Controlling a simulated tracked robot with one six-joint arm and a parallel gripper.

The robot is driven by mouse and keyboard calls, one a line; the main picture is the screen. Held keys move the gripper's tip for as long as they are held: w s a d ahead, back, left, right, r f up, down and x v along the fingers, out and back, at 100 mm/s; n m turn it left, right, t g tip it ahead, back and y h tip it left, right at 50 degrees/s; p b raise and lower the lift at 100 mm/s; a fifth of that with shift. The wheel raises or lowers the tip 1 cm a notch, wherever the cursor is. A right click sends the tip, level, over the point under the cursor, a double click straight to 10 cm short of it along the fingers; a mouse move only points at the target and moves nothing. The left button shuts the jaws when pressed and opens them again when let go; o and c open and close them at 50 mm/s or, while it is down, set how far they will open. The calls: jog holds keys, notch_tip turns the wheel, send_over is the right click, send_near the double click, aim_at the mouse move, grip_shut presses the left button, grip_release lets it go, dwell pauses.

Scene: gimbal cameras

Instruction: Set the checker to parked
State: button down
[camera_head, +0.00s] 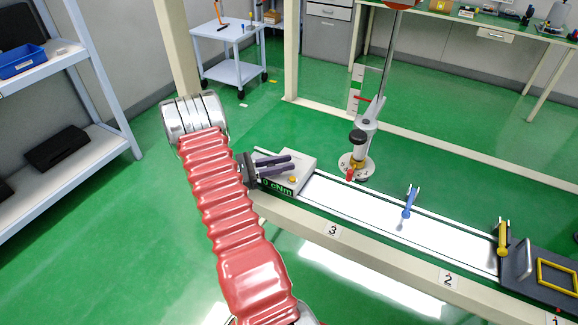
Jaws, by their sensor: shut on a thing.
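The checker (301,183) is a light grey box with a green display reading "0 cNm" and a yellow button on top. It sits at the left end of the long white bench rail. My gripper (287,163) reaches in from the left, with its two dark fingers at the top of the box. They are shut on a part of the checker. The gripped part is hidden between the fingers, and its setting cannot be read.
A stand (366,155) with a black-topped tool rises behind the rail. A blue tool (409,203) and a yellow tool (503,240) stand along the rail. A dark plate (526,275) with a yellow frame lies at right. Labels 3, 2 and 1 mark the front edge.

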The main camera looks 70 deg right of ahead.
jog(key=c, duration=1.5)
grip_release()
jog(key=shift+v, duration=3.75)
jog(key=shift+f, duration=0.1)
